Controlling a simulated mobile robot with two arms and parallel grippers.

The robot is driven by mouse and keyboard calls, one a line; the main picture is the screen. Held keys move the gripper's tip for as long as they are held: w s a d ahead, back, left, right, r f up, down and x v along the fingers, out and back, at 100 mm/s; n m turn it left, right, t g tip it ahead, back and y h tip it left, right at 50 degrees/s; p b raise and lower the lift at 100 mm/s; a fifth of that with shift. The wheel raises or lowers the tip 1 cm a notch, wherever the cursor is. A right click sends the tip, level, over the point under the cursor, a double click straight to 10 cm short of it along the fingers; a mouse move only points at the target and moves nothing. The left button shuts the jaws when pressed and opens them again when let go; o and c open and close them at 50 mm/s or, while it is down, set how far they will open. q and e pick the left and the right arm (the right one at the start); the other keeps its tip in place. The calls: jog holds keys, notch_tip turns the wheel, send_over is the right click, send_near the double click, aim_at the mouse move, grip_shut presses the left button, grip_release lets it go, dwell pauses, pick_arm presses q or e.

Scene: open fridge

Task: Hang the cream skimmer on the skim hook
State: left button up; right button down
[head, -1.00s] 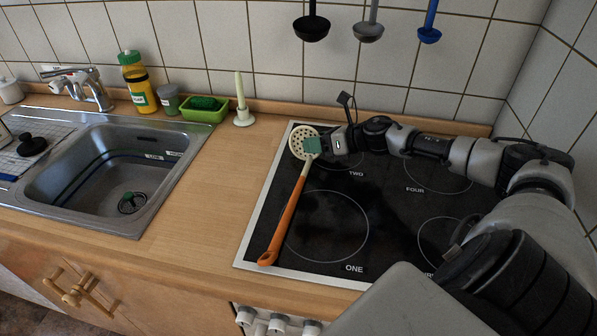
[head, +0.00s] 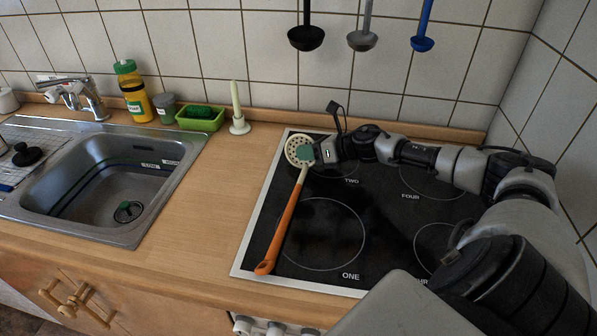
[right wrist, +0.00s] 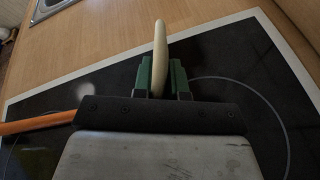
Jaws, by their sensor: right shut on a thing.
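The cream skimmer has a round, perforated cream head (head: 297,148) and a long orange handle (head: 283,226). It shows over the left part of the black hob (head: 375,228), with the handle pointing toward the front edge. My right gripper (head: 306,154) is shut on the skimmer's head at its right side. In the right wrist view the head (right wrist: 159,50) shows edge-on between the green fingertips (right wrist: 159,78), and the orange handle runs off left. I cannot tell whether the skimmer touches the hob. The skim hook is not in view. My left gripper is not in view.
A black ladle (head: 307,38), a grey ladle (head: 363,40) and a blue ladle (head: 422,43) hang before the tiled wall, their tops out of frame.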

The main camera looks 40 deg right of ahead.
jog(key=shift+r, duration=0.1)
notch_tip(320, 180, up, 28)
jog(key=shift+f+p, duration=0.1)
jog(key=shift+p, duration=0.8)
